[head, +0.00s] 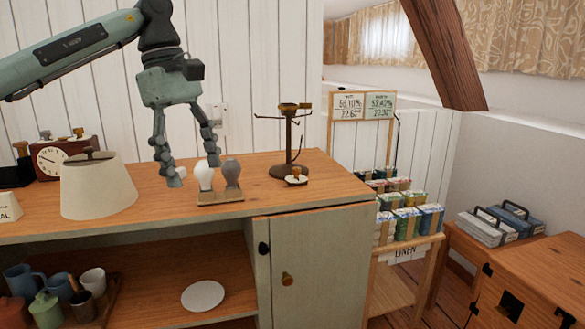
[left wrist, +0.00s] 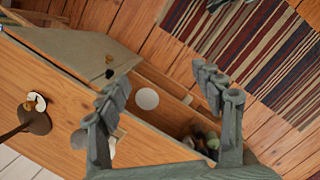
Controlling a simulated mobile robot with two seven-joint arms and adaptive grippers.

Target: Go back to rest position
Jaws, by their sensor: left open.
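My left gripper (head: 191,168) hangs from its arm above the cabinet's wooden top (head: 330,188), fingers pointing down and spread apart. It is open, with nothing held between its fingers. A white bulb (head: 204,175) and a grey bulb (head: 231,172) stand upright on a small wooden block (head: 221,198), just right of the fingers. In the left wrist view the two fingers (left wrist: 160,85) are wide apart, with the cabinet and floor showing between them. My right gripper cannot be made out in either view.
A cream lampshade (head: 97,188) stands left of the gripper, in front of a clock (head: 55,161). Mugs (head: 93,280) and a white plate (head: 203,296) are on the shelf below. A striped rug (left wrist: 260,60) covers the floor.

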